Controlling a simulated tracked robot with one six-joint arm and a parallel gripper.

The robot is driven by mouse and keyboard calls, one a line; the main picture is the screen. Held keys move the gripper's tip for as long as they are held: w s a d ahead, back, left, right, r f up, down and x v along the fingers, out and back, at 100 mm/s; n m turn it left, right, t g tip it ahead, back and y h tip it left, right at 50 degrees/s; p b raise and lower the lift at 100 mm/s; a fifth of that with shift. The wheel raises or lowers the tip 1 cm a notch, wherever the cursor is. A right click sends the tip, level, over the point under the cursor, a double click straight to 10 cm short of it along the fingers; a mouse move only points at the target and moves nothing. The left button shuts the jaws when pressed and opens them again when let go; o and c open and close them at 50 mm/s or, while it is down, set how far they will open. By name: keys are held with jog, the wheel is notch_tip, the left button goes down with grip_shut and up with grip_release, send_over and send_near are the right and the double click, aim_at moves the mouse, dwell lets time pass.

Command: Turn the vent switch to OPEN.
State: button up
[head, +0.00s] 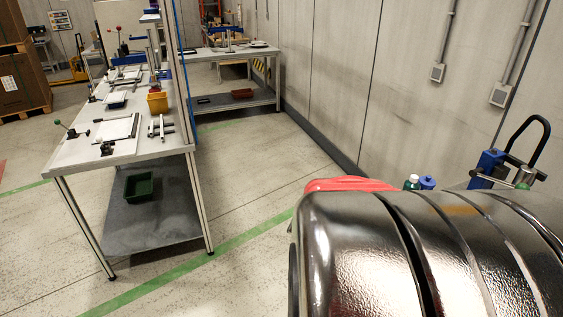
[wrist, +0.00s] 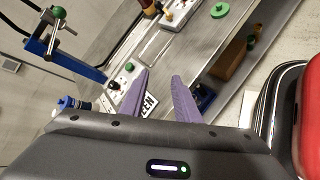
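My gripper (wrist: 161,73) shows in the wrist view as two purple fingers, spread apart with nothing between the tips. Left of the fingers is a white control plate (wrist: 120,78) with a green button (wrist: 129,67) and a small dark knob (wrist: 113,85). A white label with black print (wrist: 149,104) shows between the fingers, partly covered and too small to read. I cannot tell which control is the vent switch, or its setting. The fingers seem apart from the plate. My gripper is not seen in the head view.
In the wrist view, a blue bar (wrist: 75,61) with a clamp is at upper left. A brown box (wrist: 236,61) lies at right. In the head view, a blue fixture with a black handle (head: 489,163) stands behind a glossy dark ribbed body (head: 365,250). Open floor (head: 265,165) lies left of it.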

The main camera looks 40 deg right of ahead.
jog(key=s+d+f+n+g+h, duration=0.1)
jog(key=s+d+n, duration=0.3)
jog(key=s, duration=0.8)
jog(key=s+d+f+n+g+h, duration=0.2)
jog(key=s+d, duration=0.5)
jog(key=s, duration=0.6)
jog(key=f+n+g, duration=0.1)
jog(key=n+g, duration=0.1)
jog(key=shift+d+f+g+h, duration=0.2)
jog(key=shift+f+g+h, duration=0.05)
jog(key=shift+g+h, duration=0.05)
jog(key=shift+w, duration=0.15)
